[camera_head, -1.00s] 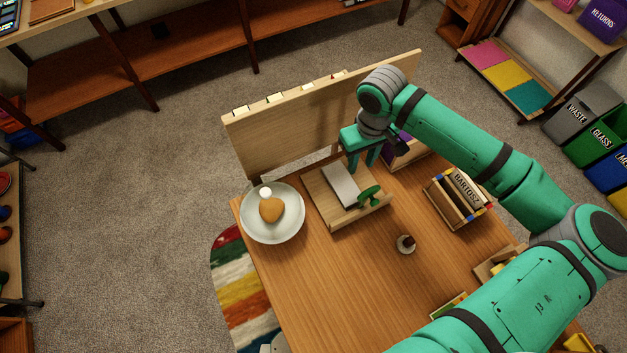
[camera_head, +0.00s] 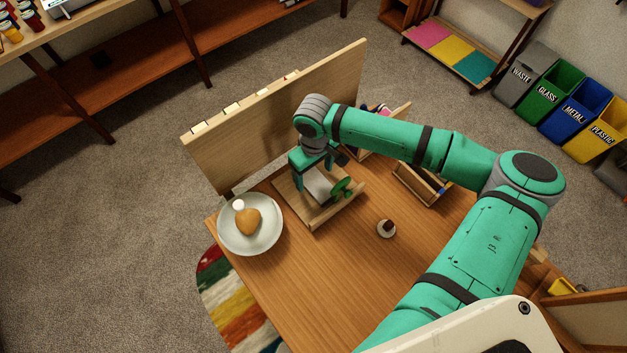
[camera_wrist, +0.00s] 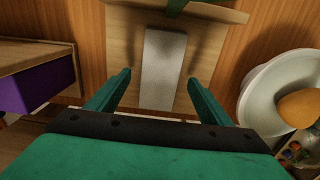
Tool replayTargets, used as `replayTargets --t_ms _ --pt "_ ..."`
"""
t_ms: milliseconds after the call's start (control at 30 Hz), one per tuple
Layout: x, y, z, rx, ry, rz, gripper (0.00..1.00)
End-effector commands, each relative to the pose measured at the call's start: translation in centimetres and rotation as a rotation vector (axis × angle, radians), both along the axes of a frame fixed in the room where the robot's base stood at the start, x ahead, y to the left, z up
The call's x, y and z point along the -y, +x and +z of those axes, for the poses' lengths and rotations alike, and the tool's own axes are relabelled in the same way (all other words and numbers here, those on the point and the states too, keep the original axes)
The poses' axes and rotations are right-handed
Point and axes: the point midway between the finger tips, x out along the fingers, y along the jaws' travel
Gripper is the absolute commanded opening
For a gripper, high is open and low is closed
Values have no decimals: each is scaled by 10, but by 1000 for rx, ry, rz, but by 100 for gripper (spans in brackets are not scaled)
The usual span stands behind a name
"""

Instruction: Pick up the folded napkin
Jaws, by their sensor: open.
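My gripper (camera_head: 314,174) is open above the napkin's far end, one finger to each side. In the wrist view my gripper (camera_wrist: 159,78) shows clear gaps to both napkin edges. Its height above the napkin is hard to tell.
A plate (camera_head: 236,246) with a brown, white-topped item stands left of the holder. A wooden panel (camera_head: 270,115) rises behind it. A small dark-topped item (camera_head: 386,228) and a wooden box (camera_head: 420,188) stand to the right. The table front (camera_head: 310,285) is clear.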

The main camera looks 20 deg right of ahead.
Motion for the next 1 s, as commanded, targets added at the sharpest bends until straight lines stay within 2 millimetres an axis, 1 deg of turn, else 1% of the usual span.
replayTargets --t_ms 33,100,200,433,467,500,567,600,633,1000 --pt "0 0 -7 -2 -2 1 73" --pt "0 0 -15 -1 -1 1 73" --pt "-1 0 -21 -1 -1 1 73" --pt "-1 0 -23 0 -1 2 73" --pt "-1 0 -23 0 -1 2 71" --pt "-1 0 -23 0 -1 2 62" --pt "-1 0 -23 0 -1 2 47" --pt "-1 0 -23 0 -1 2 38" --pt "-1 0 -23 0 -1 2 30" --pt "-1 0 -20 0 -1 2 29"
